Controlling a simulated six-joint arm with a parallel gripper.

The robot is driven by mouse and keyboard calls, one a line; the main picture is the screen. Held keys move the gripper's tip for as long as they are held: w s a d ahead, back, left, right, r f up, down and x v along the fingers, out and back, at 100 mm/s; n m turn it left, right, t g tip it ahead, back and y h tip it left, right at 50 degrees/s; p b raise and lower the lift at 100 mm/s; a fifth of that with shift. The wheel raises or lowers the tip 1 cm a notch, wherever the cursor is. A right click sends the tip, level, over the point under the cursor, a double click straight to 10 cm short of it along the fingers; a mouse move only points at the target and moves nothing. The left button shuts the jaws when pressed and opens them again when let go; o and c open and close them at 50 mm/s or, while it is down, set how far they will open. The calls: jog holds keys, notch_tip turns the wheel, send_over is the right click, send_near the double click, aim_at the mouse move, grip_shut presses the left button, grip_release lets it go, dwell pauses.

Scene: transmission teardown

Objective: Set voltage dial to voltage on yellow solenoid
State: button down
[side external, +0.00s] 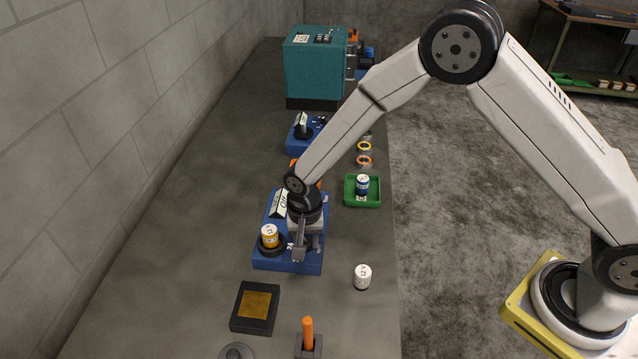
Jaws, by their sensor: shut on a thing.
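The yellow solenoid (269,236) stands upright in a dark round socket on the left of a blue tester box (265,262). Its label has printing that is too small to read surely. My gripper (302,256) points down over the right part of this box, beside the solenoid, and is shut on the voltage dial. The fingers hide most or all of the dial, so its setting cannot be read. A small white mark, seemingly "24", shows left of the fingers. A tilted display (280,205) on the box seems to read "OFF".
A white solenoid (362,276) stands right of the box. A blue-and-white one (362,184) sits in a green tray (350,202). A black block with a gold top (255,305) and an orange-handled tool (308,333) are in front. Another blue knob box (296,145) and a teal machine (314,75) stand behind.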

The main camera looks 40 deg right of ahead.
jog(key=shift+n, duration=0.5)
jog(key=n, duration=0.4)
jog(key=shift+n, duration=0.3)
jog(key=n, duration=1.2)
jog(key=shift+n, duration=0.4)
jog(key=n, duration=0.5)
jog(key=shift+n, duration=0.3)
jog(key=shift+c, duration=1.7)
grip_release()
